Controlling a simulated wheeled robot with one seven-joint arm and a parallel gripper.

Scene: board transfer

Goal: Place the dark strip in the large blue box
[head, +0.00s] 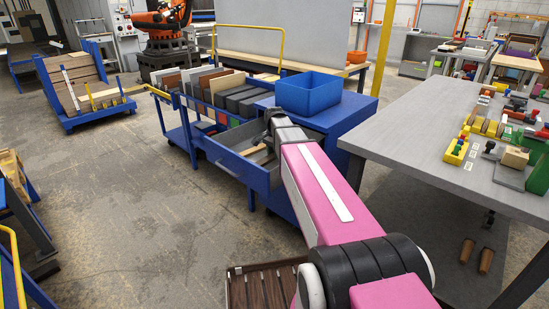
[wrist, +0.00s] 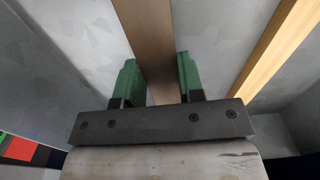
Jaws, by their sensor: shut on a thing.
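The large blue box (head: 308,92) stands on a blue stand, right of and behind my gripper (wrist: 156,72). In the wrist view my gripper's green fingers are shut on the dark strip (wrist: 148,30), a brown strip running away between them. The strip's far end is out of that view. A lighter wooden strip (wrist: 272,50) lies to the right of the held one, apart from the fingers. In the head view the fingers are largely hidden behind my arm, over the grey-lined tray (head: 228,160) of a blue cart.
Several upright boards and dark grey blocks (head: 242,100) fill the cart's rack behind the tray. A grey table (head: 410,125) with coloured parts stands at the right. The floor (head: 130,210) at the left is open.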

